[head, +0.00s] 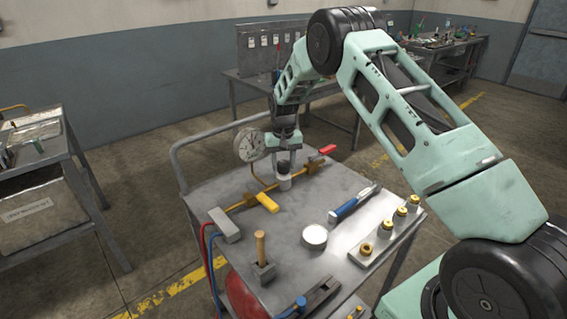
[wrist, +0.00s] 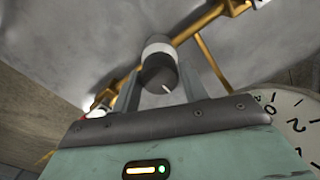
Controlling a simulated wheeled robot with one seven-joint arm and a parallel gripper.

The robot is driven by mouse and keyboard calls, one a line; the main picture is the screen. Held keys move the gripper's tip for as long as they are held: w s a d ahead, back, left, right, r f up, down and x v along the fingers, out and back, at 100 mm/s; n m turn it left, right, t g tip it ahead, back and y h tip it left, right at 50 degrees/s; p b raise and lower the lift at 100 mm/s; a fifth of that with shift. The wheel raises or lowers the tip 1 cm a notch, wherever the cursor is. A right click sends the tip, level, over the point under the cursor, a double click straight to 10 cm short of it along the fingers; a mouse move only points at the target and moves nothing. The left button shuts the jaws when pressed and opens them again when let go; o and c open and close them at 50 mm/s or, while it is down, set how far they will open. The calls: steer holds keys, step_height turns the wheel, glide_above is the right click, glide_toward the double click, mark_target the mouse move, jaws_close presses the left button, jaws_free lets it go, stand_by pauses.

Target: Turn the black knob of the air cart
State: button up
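The black knob (wrist: 158,74) shows in the wrist view as a dark round face with a short white mark, on a pale collar joined to brass pipework. My gripper (wrist: 159,77) is open, with one finger on each side of the knob. I cannot tell whether either finger touches it. In the head view my gripper (head: 284,163) points down over the pale collar (head: 284,184) on the air cart (head: 296,216); the knob's face is mostly hidden there.
A round gauge (head: 249,145) stands close to the left of my gripper. A red lever (head: 327,150) and a yellow lever (head: 267,202) sit on the brass pipe. A blue-handled tool (head: 354,202), a round tin (head: 314,237) and brass fittings (head: 385,229) lie nearer.

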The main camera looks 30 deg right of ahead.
mark_target(284, 162)
steer(key=shift+o, duration=1.1)
step_height(284, 162, up, 17)
steer(key=b, duration=0.2)
steer(key=shift+r, duration=0.2)
steer(key=s+a+r+n+y, duration=0.15)
steer(key=s+a+n, duration=0.45)
steer(key=s+a, duration=1.6)
steer(key=s+f+n, duration=0.1)
steer(key=s+n, duration=0.1)
steer(key=s, duration=0.9)
steer(key=s+a+f+n, duration=0.1)
steer(key=s+f+n, duration=0.1)
steer(key=s, duration=0.9)
steer(key=shift+s+a+f+n+h, duration=0.15)
steer(key=shift+n+h, duration=0.15)
steer(key=shift+h, duration=0.15)
